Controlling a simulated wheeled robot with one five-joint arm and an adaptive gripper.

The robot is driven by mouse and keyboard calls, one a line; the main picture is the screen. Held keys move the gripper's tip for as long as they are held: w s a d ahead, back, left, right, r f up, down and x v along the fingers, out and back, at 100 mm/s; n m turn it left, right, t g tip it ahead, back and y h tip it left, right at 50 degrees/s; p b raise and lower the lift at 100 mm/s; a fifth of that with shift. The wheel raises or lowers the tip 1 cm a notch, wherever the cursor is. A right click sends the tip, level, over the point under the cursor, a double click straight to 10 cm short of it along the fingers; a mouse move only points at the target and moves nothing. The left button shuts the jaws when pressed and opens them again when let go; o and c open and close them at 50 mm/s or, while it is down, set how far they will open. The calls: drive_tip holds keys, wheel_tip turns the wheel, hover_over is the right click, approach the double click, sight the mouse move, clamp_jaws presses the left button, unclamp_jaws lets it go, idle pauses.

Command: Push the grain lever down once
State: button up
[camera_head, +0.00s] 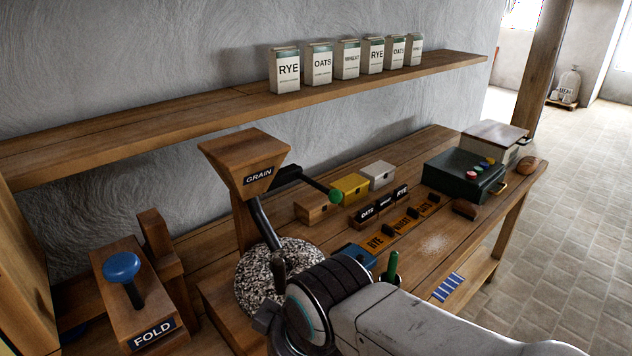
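The wooden grain hopper (243,160), labelled GRAIN, stands above a round speckled millstone (262,283). A black lever (305,181) with a green knob (335,196) sticks out from the hopper's right side, its knob end a little lower in the picture. My arm comes in from the lower right, and its dark wrist is in front of the millstone, below the lever and apart from it. My gripper (266,319) shows at most as a small dark part at the wrist's left; its fingers cannot be made out. Nothing touches the green knob.
A FOLD stand (139,300) with a blue knob is at the left. Small boxes, including a yellow box (350,187), and a dark green case (464,177) are on the bench. A second green handle (392,266) rises behind my arm. A shelf (250,95) with labelled cartons runs above.

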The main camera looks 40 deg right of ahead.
clamp_jaws()
drive_tip(key=shift+c, duration=1.2)
unclamp_jaws()
